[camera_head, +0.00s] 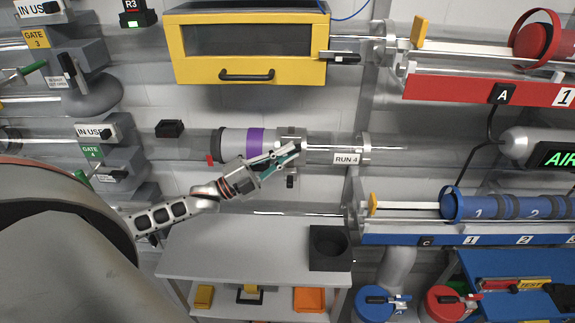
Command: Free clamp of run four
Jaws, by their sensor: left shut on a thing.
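The run four tube (330,141) goes across the middle, clear, with a "RUN 4" label (346,159) on it. A grey clamp (291,132) sits around the tube just left of the label. A grey carrier with a purple band (256,142) lies in line with the tube, left of the clamp. My left gripper (287,156) reaches in from the lower left, in front of the clamp, shut on part of it. The fingers hide the held part. A small dark piece (290,181) hangs below the clamp. My right gripper is not in view.
A yellow framed box (250,76) with a black handle is above the tube. Below is a grey table (220,250) with a black open bin (330,248). A red rail (450,90) and blue rail (430,240) are at right. Gate 4 housing (112,158) is at left.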

